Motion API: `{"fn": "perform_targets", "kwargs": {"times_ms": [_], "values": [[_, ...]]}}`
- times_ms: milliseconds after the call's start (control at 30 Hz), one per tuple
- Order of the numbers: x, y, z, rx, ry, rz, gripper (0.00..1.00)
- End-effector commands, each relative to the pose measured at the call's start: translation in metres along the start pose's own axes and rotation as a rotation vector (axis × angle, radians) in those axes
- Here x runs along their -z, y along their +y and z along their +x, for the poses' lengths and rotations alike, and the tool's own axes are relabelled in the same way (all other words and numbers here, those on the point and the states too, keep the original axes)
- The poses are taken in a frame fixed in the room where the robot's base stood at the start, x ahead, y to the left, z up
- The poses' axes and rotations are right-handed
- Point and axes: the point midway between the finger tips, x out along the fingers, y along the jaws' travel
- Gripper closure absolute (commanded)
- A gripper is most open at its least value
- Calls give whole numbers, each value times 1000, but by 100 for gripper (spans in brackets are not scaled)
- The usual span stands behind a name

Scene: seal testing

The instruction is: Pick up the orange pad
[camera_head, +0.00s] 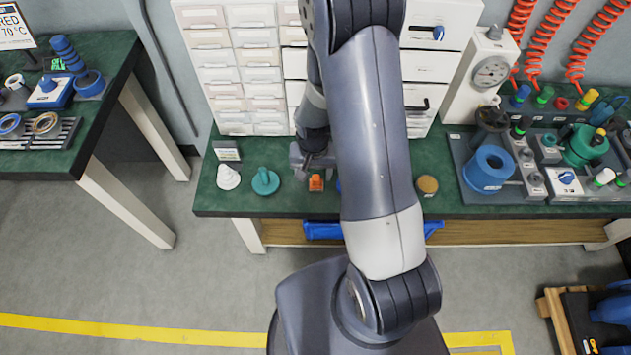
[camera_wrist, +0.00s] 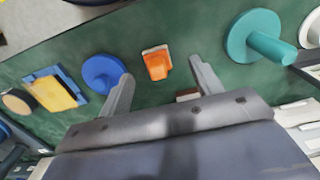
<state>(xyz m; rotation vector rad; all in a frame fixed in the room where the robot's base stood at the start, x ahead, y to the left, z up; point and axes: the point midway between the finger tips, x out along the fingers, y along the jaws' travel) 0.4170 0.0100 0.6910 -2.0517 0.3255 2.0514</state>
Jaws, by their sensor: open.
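The orange pad (camera_head: 316,183) is a small block on the green bench top, near its front edge, in the head view. In the wrist view the orange pad (camera_wrist: 156,64) lies on a pale base, ahead of and between my fingers. My gripper (camera_head: 313,165) is just behind the pad in the head view. In the wrist view my gripper (camera_wrist: 163,82) is open, its two fingers spread, with nothing held between them. I cannot tell the exact height of the fingers over the bench.
In the wrist view, a blue knobbed disc (camera_wrist: 103,74) stands by the left finger and a teal one (camera_wrist: 256,37) to the right. In the head view, a white piece (camera_head: 228,177) stands farther left. Drawer cabinets (camera_head: 240,75) rise behind; a blue ring (camera_head: 487,168) is right.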

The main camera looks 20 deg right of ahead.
Motion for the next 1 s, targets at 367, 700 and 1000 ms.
{"fn": "perform_targets", "kwargs": {"times_ms": [367, 700, 1000], "values": [[5, 7, 38, -1, -5, 1, 38], [6, 7, 53, 0, 1, 0, 38], [6, 7, 53, 0, 0, 0, 54]]}}
